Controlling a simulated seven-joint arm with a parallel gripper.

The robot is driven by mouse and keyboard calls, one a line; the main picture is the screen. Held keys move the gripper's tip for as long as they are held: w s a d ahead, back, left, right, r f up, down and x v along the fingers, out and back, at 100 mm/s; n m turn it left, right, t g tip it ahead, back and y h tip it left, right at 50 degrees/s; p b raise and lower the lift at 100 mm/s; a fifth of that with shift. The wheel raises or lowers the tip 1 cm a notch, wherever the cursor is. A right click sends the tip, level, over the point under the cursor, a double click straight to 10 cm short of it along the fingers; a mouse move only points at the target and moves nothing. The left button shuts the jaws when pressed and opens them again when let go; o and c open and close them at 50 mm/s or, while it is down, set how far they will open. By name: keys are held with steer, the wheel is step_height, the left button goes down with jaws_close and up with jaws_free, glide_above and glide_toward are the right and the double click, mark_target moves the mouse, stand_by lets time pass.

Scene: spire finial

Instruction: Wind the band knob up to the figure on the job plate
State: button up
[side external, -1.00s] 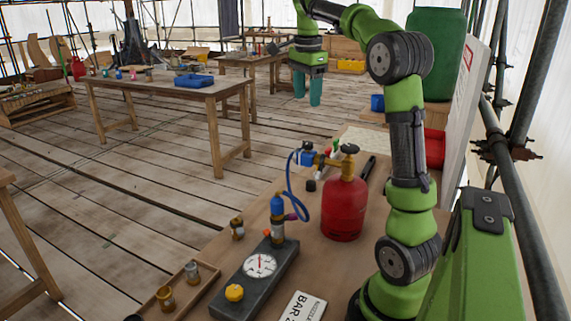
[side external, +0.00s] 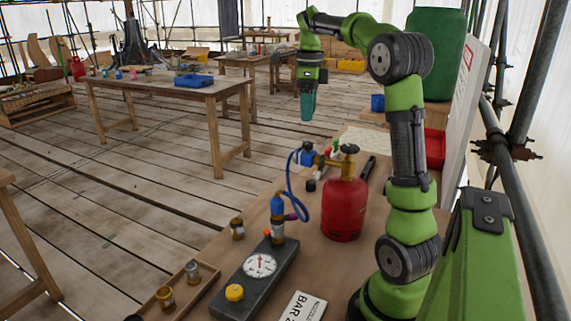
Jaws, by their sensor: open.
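A yellow knob (side external: 234,292) sits on the near end of a dark box (side external: 222,308); I take it for the band knob. Behind it on the same box is a round white dial (side external: 260,265) with a needle, too small to read. A white job plate (side external: 305,307) lies right of the box, reading "BAR" and a partly cut-off figure. My gripper (side external: 307,117) points down, high above the far end of the bench and well away from the knob. It is open and empty; its fingers are seen edge-on, overlapping.
A red gas cylinder (side external: 343,210) with a brass valve stands right of the box, with a blue hose (side external: 289,190) beside it. A blue torch (side external: 277,210) stands at the box's far end. A wooden tray (side external: 196,293) with small jars lies left.

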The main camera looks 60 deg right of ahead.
mark_target(307, 142)
step_height(307, 142, down, 8)
steer(key=shift+f, duration=0.25)
steer(key=c, duration=1.1)
steer(key=shift+o, duration=0.2)
